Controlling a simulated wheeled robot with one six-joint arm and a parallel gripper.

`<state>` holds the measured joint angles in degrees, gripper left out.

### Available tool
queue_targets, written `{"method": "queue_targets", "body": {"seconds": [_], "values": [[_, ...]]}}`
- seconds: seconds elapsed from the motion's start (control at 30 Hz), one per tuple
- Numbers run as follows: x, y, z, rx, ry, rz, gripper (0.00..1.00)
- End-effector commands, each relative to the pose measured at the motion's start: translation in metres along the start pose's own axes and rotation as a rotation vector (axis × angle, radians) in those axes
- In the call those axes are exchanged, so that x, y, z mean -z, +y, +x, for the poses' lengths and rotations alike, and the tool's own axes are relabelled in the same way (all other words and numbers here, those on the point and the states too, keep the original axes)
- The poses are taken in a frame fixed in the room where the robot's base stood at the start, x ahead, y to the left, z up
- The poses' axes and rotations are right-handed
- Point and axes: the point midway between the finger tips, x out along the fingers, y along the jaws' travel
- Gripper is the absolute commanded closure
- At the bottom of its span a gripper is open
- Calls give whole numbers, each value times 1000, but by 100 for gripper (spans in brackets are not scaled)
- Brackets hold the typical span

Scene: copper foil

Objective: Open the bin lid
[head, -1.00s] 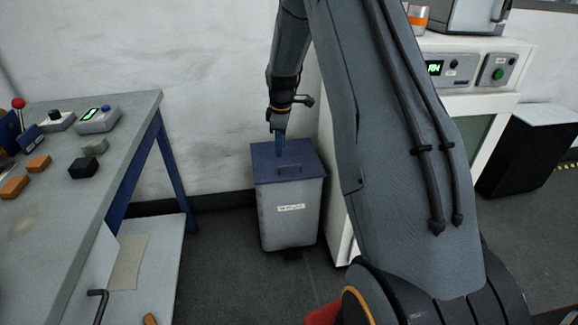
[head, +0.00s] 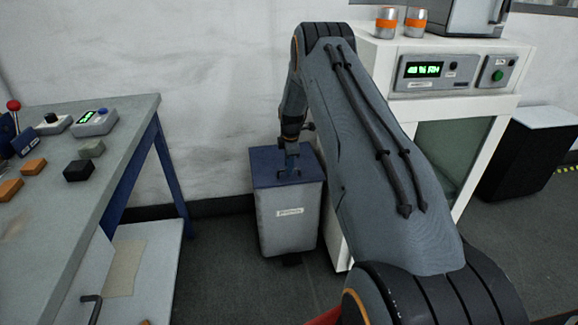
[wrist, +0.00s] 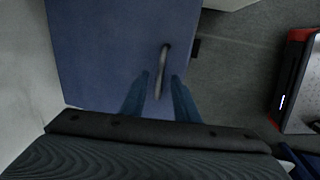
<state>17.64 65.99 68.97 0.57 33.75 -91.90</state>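The bin (head: 289,222) is a light grey box standing on the floor by the wall. Its blue lid (head: 262,165) is shut and lies flat. A thin dark handle (head: 287,175) stands on the lid; it also shows in the wrist view (wrist: 162,68), with the blue lid (wrist: 105,45) around it. My gripper (head: 291,166) points down at the lid, right at the handle. In the wrist view my gripper (wrist: 159,82) has its two blue fingers apart, one on each side of the handle's near end. I see gaps between the fingers and the handle.
A workbench (head: 110,140) with blocks and small devices stands on the left. A white cabinet (head: 385,52) with a control panel stands close on the bin's right, behind my arm. A black box (head: 530,155) is farther right. Bare floor lies in front of the bin.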

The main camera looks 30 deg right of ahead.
Motion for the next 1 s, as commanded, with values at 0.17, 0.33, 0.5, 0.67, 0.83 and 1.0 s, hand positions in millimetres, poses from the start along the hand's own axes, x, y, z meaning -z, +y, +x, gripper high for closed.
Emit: {"method": "queue_targets", "body": {"seconds": [0.17,0.33,0.5,0.67,0.83,1.0], "values": [[0,0,7,0,0,0,72],[0,0,7,0,0,0,72],[0,0,7,0,0,0,94],[0,0,7,0,0,0,100],[0,0,6,2,0,0,100],[-2,-2,-3,28,0,0,100]]}}
